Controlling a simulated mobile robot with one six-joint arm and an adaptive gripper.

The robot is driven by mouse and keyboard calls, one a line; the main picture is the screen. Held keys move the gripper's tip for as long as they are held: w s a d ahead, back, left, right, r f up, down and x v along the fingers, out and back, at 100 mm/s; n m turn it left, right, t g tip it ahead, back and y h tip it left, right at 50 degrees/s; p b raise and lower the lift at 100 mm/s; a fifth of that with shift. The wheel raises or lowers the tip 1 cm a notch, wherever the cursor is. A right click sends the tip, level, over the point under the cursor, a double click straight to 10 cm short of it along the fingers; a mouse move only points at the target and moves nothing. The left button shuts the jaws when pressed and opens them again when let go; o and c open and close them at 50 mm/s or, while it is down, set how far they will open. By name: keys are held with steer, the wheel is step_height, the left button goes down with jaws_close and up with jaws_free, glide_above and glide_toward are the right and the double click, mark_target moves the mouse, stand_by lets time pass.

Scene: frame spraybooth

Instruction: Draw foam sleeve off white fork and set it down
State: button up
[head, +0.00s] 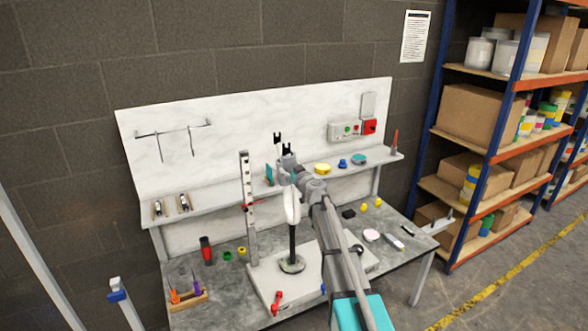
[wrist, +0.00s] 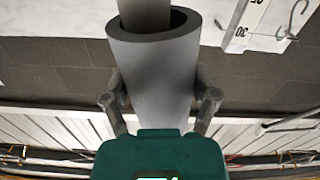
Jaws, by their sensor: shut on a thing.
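In the head view the white fork (head: 292,207) stands upright over the bench, above a black post on a round base (head: 292,264). Two small dark forked ends (head: 278,138) show above my gripper (head: 287,164). In the wrist view the foam sleeve (wrist: 155,75) is a thick grey tube with a dark open end. A paler grey tube (wrist: 145,14) runs into that opening, so the sleeve is around it. My gripper (wrist: 160,100) is shut on the sleeve, one finger on each side. The sleeve is hard to make out in the head view behind my arm.
An upright measuring post (head: 249,210) stands left of the fork. A shelf (head: 225,195) behind carries small jars and tools.

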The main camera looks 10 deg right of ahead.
mark_target(288, 152)
steer(key=shift+a+r+p, duration=0.2)
steer(key=shift+r+p, duration=0.3)
steer(key=shift+r, duration=0.25)
steer(key=shift+r+p, duration=0.45)
steer(key=shift+r+p, duration=0.35)
steer(key=shift+a+r, duration=0.1)
steer(key=shift+r, duration=0.1)
steer(key=shift+s+r, duration=0.25)
steer(key=shift+s, duration=0.1)
steer(key=shift+r+p, duration=0.5)
steer(key=shift+p, duration=0.25)
steer(key=shift+a+r+p, duration=0.1)
steer(key=shift+r+p, duration=0.8)
steer(key=shift+s+a+r+p, duration=0.1)
steer(key=shift+a+r+p, duration=0.05)
steer(key=shift+r+p, duration=0.9)
steer(key=shift+s+a+r+p, duration=0.1)
steer(key=shift+r+p, duration=0.9)
